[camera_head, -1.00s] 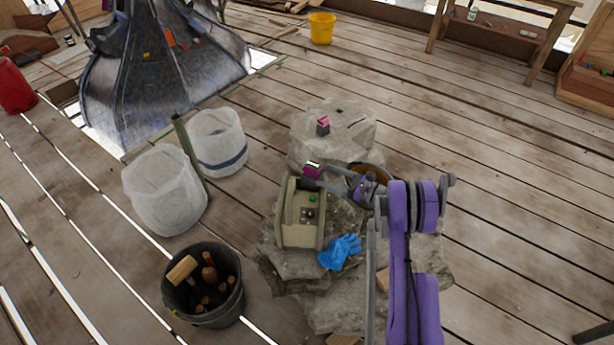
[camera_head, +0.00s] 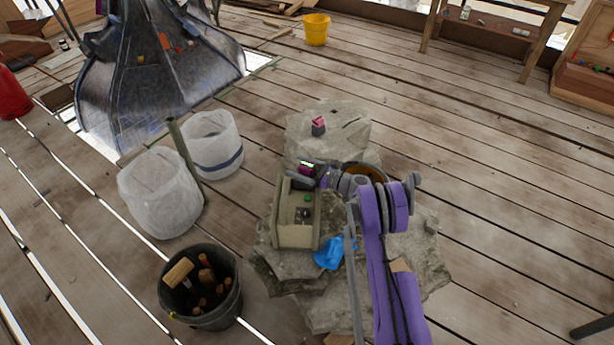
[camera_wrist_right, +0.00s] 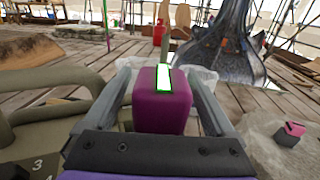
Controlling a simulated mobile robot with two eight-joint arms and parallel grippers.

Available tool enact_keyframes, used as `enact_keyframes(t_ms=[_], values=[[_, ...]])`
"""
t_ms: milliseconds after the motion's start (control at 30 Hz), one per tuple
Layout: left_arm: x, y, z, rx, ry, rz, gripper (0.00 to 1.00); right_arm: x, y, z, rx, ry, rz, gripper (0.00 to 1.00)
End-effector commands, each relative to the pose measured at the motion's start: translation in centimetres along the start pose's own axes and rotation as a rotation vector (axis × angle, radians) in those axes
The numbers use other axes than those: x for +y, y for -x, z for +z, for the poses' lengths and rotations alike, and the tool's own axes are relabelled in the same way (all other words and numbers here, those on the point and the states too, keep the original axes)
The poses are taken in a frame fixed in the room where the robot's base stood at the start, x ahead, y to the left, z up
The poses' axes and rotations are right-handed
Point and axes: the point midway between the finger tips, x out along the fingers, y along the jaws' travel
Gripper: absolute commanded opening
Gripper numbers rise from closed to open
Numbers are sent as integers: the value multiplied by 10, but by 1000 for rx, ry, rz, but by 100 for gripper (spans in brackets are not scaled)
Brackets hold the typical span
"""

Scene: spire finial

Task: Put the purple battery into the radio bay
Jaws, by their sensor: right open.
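The purple battery (camera_wrist_right: 162,108), a block with a white-green stripe on top, stands between the fingers of my right gripper (camera_wrist_right: 160,80) in the right wrist view. The fingers are open, with a narrow gap on each side. In the head view the battery (camera_head: 306,168) is at the far end of the beige radio (camera_head: 282,222), partly hidden by my right gripper (camera_head: 309,178). The radio's edge (camera_wrist_right: 38,115) shows at the left in the wrist view. I cannot tell whether the battery is inside the bay. My left gripper is not in view.
A pink-and-grey block (camera_head: 318,126) sits on the stone (camera_head: 345,145) behind the radio. A blue glove (camera_head: 330,254) lies in front, beside my right arm. A tool bucket (camera_head: 215,318) and white sacks (camera_head: 160,195) stand to the left.

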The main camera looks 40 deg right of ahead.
Motion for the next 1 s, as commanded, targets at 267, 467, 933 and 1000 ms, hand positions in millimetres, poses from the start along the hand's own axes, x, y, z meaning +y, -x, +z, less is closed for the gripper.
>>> enact_keyframes(t_ms=[267,467,933,1000], values=[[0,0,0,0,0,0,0,0,0,0,0,0,0,49],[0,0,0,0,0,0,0,0,0,0,0,0,0,13],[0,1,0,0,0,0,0,0,0,6,-1,0,0,0],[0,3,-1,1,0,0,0,0,0,15,-1,0,0,0]])
